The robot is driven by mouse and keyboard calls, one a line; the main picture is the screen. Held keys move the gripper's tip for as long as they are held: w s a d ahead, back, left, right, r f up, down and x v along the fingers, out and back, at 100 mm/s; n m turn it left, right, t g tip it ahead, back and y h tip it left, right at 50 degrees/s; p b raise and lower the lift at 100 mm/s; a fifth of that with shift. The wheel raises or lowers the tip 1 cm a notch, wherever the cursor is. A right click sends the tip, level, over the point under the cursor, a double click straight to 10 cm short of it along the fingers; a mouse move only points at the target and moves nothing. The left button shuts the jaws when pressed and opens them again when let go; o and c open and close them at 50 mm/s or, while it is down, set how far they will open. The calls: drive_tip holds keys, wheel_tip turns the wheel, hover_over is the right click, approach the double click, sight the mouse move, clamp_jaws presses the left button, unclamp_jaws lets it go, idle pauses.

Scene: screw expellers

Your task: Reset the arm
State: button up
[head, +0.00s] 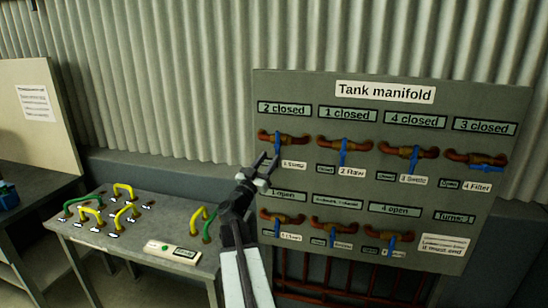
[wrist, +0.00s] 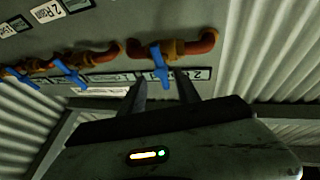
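My gripper (head: 266,160) is at the end of my raised arm, in front of the left part of the grey Tank manifold panel (head: 300,90). Its two dark fingers are apart with nothing seen between them. In the head view the fingertips overlap the area just below the top-left valve (head: 290,138), whose blue handle (head: 277,143) hangs down. In the wrist view the fingers (wrist: 160,88) are also spread, pointing toward an orange pipe valve with a blue handle (wrist: 159,66). I cannot tell whether they touch it.
More blue-handled valves (head: 342,150) line the panel in two rows, with red pipes (head: 330,290) below. A grey table (head: 150,215) at left holds yellow and green curved pipes (head: 90,212) and a small box (head: 173,251). A corrugated wall (head: 180,70) stands behind.

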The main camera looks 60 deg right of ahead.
drive_tip(key=shift+a+f, duration=0.1)
drive_tip(key=shift+a, duration=0.2)
